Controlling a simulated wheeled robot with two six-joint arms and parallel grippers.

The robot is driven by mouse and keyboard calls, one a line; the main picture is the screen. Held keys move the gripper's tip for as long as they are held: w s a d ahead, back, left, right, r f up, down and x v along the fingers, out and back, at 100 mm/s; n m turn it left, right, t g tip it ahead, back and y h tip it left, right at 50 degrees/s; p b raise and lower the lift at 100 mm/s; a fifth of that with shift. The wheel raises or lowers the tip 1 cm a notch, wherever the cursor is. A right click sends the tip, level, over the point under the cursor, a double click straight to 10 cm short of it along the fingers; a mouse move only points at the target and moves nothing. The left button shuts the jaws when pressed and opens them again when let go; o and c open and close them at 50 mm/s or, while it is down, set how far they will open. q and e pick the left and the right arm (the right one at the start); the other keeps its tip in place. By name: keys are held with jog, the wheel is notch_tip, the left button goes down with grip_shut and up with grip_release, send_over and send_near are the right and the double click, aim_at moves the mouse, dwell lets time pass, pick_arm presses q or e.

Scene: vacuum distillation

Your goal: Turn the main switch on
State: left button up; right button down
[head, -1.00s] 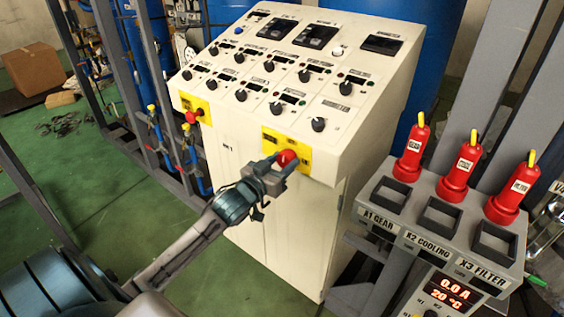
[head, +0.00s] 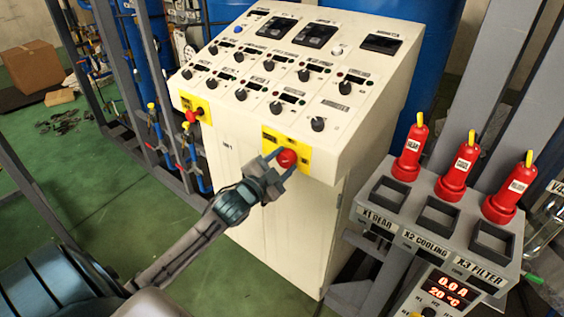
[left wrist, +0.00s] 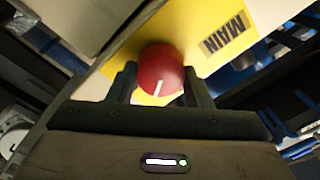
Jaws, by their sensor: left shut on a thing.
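The main switch is a red round knob (head: 286,158) on a yellow plate (head: 270,136) at the lower front of the cream control cabinet. In the left wrist view the red knob (left wrist: 160,70) has a white mark, and the yellow plate (left wrist: 208,48) reads "MAIN". My left gripper (head: 281,163) is at the knob, with one finger on each side of it, shut on it. The left wrist view also shows the fingers (left wrist: 160,86) at both sides of the knob. My right gripper is not in view.
The cabinet's sloped panel (head: 330,95) carries several black knobs and displays. Another red knob (head: 193,115) sits on a yellow plate at its left. A grey box (head: 405,240) with red plugs (head: 460,170) stands at the right.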

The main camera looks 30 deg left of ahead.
pick_arm(q)
jog(key=m, duration=0.6)
jog(key=shift+f+b, duration=0.1)
jog(key=shift+b, duration=0.3)
jog(key=shift+m+h, duration=0.3)
jog(key=shift+m, duration=0.1)
jog(key=o, duration=1)
jog(key=shift+s+a+f+b, duration=0.15)
jog(key=shift+s+b, duration=0.4)
jog(key=shift+s, duration=1.25)
jog(key=shift+s+a+b, duration=0.1)
jog(key=shift+s+b, duration=0.45)
jog(key=shift+s, duration=1.2)
jog(key=shift+s+a+f+b, duration=0.15)
jog(key=shift+s+b, duration=0.4)
jog(key=shift+s, duration=1.25)
